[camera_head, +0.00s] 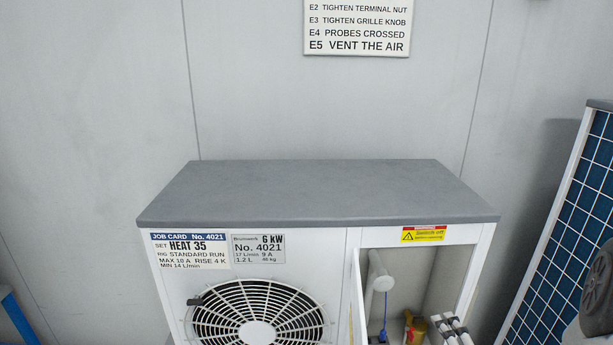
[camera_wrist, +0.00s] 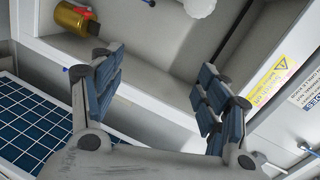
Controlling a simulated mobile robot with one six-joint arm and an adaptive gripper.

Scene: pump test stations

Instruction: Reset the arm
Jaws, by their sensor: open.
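My gripper (camera_wrist: 155,100) shows in the wrist view with its two blue-padded fingers spread apart and nothing between them. Beyond the fingers is the open compartment of the pump unit, with a pale ledge (camera_wrist: 145,85) across it. A brass fitting (camera_wrist: 78,17) sits at the upper left of that view, apart from the fingers. In the head view the white unit (camera_head: 345,250) has a grey top (camera_head: 320,192) and an open bay at its right.
A fan grille (camera_head: 258,315) is at the unit's front left. A blue-gridded panel (camera_head: 575,220) leans at the right. The unit's grey top is clear.

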